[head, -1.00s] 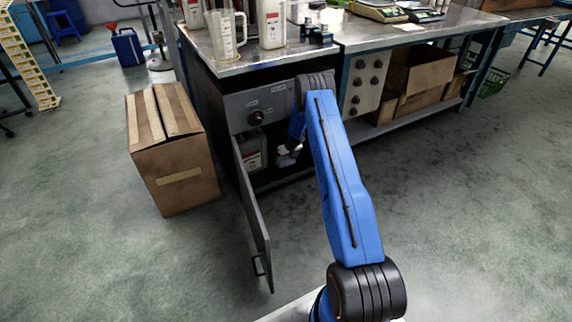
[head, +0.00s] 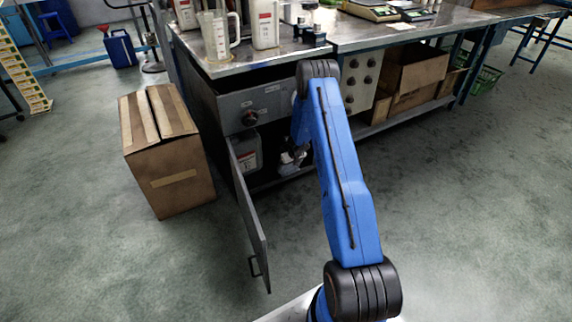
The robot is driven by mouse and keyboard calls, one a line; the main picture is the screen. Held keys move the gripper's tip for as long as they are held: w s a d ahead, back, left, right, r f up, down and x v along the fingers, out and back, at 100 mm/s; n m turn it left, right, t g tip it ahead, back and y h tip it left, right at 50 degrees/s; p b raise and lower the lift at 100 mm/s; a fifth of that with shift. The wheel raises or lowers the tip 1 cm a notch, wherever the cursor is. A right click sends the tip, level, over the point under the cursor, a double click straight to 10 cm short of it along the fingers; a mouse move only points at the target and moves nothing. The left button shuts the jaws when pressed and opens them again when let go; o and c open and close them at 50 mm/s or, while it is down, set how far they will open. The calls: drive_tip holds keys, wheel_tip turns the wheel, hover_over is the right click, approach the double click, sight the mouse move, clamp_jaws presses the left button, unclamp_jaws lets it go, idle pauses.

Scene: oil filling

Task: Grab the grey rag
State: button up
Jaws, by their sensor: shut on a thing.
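My gripper (head: 299,154) is low in front of the open cabinet under the workbench, small and partly hidden behind my blue arm. It is shut on a small pale grey thing that I take to be the grey rag (head: 288,158). Its outline is too small and dark to make out well, and I cannot tell whether it still touches the cabinet floor.
The grey cabinet door (head: 250,215) stands open toward me. A white canister (head: 247,152) is inside at the left. A cardboard box (head: 170,160) stands left of the cabinet. A jug (head: 217,37) and a bottle (head: 264,25) stand on the bench. Floor at right is clear.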

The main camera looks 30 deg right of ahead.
drive_tip(key=s, duration=1)
drive_tip(key=shift+s+d, duration=0.2)
drive_tip(key=shift+s, duration=0.2)
